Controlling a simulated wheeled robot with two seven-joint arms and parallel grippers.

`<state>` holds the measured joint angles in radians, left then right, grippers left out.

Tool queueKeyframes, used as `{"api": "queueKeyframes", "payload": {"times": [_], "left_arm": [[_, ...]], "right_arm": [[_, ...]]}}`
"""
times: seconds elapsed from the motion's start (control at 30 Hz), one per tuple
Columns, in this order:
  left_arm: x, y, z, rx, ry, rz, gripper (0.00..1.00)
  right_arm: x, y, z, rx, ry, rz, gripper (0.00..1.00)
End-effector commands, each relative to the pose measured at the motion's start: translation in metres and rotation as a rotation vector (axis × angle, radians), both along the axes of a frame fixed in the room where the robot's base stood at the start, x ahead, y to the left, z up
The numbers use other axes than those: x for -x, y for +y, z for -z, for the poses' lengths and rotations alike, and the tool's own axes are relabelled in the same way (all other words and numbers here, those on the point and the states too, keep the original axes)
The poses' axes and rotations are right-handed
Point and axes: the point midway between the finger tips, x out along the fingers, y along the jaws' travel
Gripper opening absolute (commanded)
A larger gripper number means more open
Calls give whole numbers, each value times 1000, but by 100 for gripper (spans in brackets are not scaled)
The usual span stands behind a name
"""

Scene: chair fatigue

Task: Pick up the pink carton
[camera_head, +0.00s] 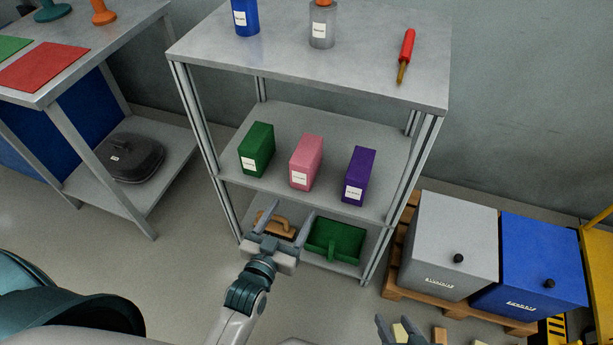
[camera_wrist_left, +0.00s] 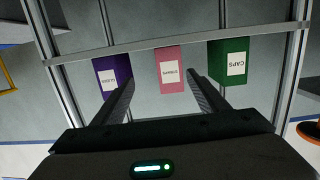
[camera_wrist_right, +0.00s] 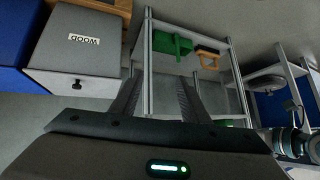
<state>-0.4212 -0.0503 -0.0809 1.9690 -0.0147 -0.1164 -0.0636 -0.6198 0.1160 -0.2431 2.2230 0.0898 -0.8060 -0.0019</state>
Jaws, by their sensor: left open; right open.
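The pink carton (camera_head: 306,161) stands upright on the middle shelf, between a green carton (camera_head: 257,149) and a purple carton (camera_head: 358,176), with gaps on both sides. My left gripper (camera_head: 288,222) is open and empty, in front of and below the shelf edge in the head view. In the left wrist view the pink carton (camera_wrist_left: 170,69) lies ahead between the two open fingers, apart from them. My right gripper (camera_head: 393,330) shows only its fingertips at the bottom of the head view. In the right wrist view its fingers (camera_wrist_right: 160,98) are open and empty.
The shelf unit (camera_head: 290,70) has metal posts at its corners. Its lower shelf holds a green tray (camera_head: 335,240) and a wooden-handled tool (camera_head: 275,222). Grey (camera_head: 447,245) and blue (camera_head: 530,265) bins stand on a pallet at right. A workbench (camera_head: 95,40) stands at left.

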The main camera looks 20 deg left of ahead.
Motion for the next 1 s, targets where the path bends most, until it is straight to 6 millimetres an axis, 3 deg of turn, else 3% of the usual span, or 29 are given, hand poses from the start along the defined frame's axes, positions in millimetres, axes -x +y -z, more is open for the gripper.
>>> {"api": "queueKeyframes", "payload": {"times": [0.13,0.3,0.73,1.0], "left_arm": [[-1,8,-30,3,-97,-20,67],[0,11,-48,5,-135,-29,67],[-4,11,-49,6,-137,-28,67],[-34,10,-49,6,-139,-29,67]], "right_arm": [[0,3,-22,-26,-48,-5,42],[1,4,-37,-36,-68,-7,42],[0,5,-39,-37,-73,-7,42],[-6,8,-44,-47,-120,-7,42]]}}
